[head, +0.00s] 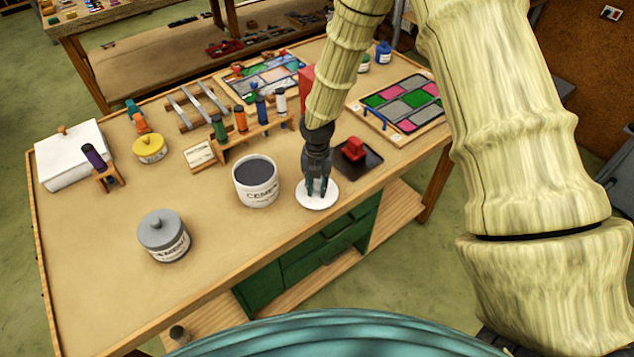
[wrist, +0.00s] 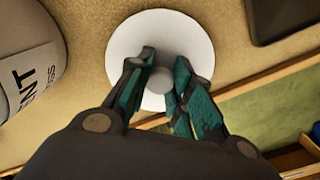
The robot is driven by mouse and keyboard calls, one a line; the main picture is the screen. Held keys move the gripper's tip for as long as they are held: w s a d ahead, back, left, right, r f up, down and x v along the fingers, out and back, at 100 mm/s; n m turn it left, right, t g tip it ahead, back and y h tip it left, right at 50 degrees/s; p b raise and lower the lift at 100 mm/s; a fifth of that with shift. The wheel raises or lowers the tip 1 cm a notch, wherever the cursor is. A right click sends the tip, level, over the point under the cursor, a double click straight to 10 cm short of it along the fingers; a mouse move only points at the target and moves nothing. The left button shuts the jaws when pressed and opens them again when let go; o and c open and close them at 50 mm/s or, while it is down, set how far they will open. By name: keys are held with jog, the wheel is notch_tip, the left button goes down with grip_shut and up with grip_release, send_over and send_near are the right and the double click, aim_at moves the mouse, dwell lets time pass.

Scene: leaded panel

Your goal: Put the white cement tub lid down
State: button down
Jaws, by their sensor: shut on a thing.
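The white cement tub lid (head: 311,201) is a round disc with a small knob, near the front edge of the workbench, right of the tub. It also shows in the wrist view (wrist: 197,34). My gripper (head: 317,190) points down and is shut on the lid's knob (wrist: 160,80). I cannot tell whether the lid touches the bench or hangs just above it. The cement tub (head: 258,190) is white, upright and open, with grey content; its side shows at the left of the wrist view (wrist: 28,70).
A dark tray (head: 372,161) with a red block lies right of the lid. A grey lidded tub (head: 163,236) stands front left. A wooden rack (head: 240,148) with several tubes stands behind the cement tub. The bench (head: 100,255) is bare at the front left.

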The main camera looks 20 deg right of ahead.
aim_at(317, 185)
jog(key=shift+f, duration=0.15)
jog(key=c, duration=1.3)
grip_release()
jog(key=shift+r+b, duration=2.05)
jog(key=shift+r, duration=4.05)
